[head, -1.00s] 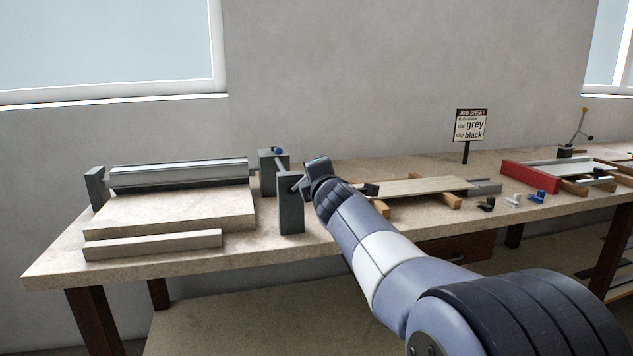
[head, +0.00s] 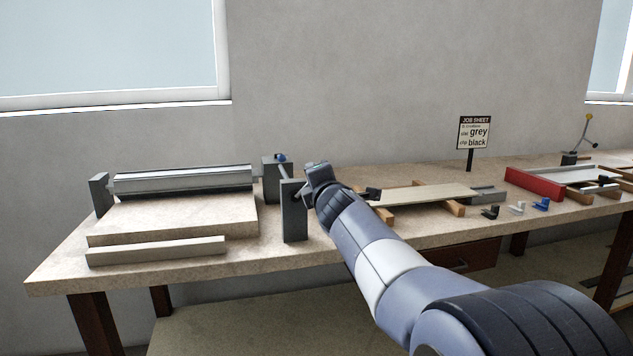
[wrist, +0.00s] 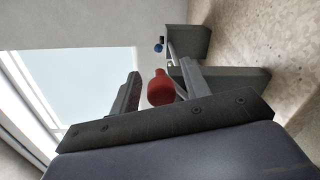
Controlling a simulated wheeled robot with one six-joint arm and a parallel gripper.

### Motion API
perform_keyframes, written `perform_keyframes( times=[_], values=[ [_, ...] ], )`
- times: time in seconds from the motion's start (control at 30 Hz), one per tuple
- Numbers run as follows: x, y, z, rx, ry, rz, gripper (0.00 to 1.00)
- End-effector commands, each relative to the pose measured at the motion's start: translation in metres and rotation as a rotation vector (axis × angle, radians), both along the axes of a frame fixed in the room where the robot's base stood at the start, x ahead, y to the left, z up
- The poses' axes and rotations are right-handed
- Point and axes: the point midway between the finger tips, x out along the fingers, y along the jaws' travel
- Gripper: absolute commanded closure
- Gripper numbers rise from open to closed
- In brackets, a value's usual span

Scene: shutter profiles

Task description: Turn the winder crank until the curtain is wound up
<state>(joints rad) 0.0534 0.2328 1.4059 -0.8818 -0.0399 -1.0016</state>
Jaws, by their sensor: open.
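The winder on the left of the bench in the head view has a grey roller (head: 182,180) between grey posts, with a flat board (head: 175,218) in front of it. A rod with a blue part (head: 281,157) shows at the far right post. In the wrist view a red knob (wrist: 160,88) sits between the two fingers of my gripper (wrist: 157,88), which stand apart. The blue part also shows beyond it in the wrist view (wrist: 159,44). In the head view my gripper is beside the front post (head: 294,210), its fingers mostly hidden by my wrist. Contact with the knob cannot be told.
A pale strip (head: 157,250) lies along the board's front. To the right are a slat on wooden supports (head: 425,195), small clips (head: 517,208), a red-sided frame (head: 533,186) and a job sheet sign (head: 474,132). A window is behind.

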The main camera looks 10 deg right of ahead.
Motion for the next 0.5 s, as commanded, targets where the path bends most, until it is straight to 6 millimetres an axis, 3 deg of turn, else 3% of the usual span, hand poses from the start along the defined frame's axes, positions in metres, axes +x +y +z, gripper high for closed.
perform_keyframes(
  times=[0.27, 0.5],
  values=[
    [-0.005, 0.0, 0.0, 0.0, 0.001, 0.0, 0.56],
    [-0.04, 0.001, 0.003, 0.0, -0.001, -0.001, 0.56]
  ],
)
